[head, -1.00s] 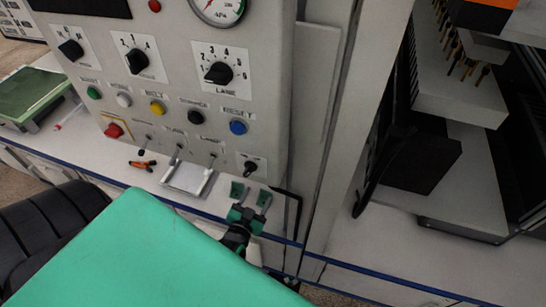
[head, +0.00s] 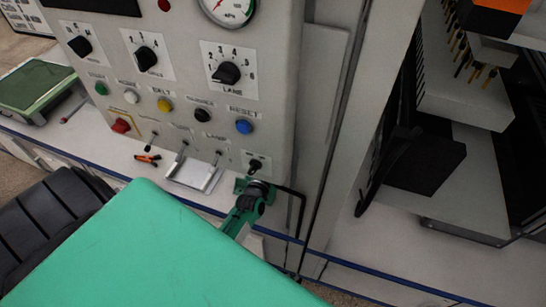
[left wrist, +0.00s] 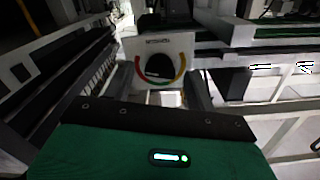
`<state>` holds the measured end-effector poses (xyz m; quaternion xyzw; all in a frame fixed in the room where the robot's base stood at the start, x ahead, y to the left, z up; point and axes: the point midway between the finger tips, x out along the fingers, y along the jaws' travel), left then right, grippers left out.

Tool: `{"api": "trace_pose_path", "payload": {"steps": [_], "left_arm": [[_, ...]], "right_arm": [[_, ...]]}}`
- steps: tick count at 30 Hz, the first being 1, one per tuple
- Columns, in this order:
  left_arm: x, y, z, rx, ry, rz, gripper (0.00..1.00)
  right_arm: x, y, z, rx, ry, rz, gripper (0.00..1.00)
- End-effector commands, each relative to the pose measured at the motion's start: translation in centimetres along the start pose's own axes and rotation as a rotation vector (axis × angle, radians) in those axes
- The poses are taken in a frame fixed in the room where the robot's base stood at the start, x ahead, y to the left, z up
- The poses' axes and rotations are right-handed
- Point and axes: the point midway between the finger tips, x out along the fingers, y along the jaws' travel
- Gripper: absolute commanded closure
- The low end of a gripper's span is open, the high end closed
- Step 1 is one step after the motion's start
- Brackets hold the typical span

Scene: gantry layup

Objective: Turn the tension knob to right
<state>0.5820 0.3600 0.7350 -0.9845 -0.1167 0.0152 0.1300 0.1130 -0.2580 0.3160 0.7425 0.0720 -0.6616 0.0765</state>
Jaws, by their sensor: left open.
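The knob's lower part is partly hidden. In the head view I cannot make out this knob.
A control cabinet with a lane selector (head: 226,73), a blue reset button (head: 244,127) and a gauge (head: 229,8) stands ahead in the head view. A green-and-black jointed part (head: 250,200) is close to its lower right corner. Shelving (head: 455,180) stands at right. Rails flank the knob in the wrist view.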

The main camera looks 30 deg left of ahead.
Motion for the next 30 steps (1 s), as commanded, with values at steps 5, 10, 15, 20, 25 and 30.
{"api": "trace_pose_path", "payload": {"steps": [5, 10, 15, 20, 25, 30], "left_arm": [[0.91, 0.01, -0.02, -0.001, 0.000, 0.000, 0.44], [0.98, 0.02, 0.02, -0.001, -0.001, 0.000, 0.44], [0.96, 0.02, 0.02, -0.001, -0.001, 0.000, 0.57], [0.94, 0.02, 0.02, 0.000, -0.001, 0.000, 0.88], [0.93, 0.02, 0.02, -0.005, -0.001, 0.000, 0.88], [0.93, 0.01, 0.02, -0.043, -0.001, 0.000, 0.88]], "right_arm": [[-0.01, 0.00, 0.24, 0.000, -0.004, 0.000, 0.68], [0.05, -0.01, 0.50, 0.000, -0.009, 0.000, 0.68], [0.06, 0.00, 0.41, 0.000, -0.007, 0.000, 0.68], [0.04, 0.02, 0.14, 0.000, -0.003, 0.000, 0.68], [0.01, 0.04, -0.22, -0.001, 0.002, 0.000, 0.68], [-0.04, 0.03, -0.33, -0.001, 0.004, 0.000, 0.68]]}}
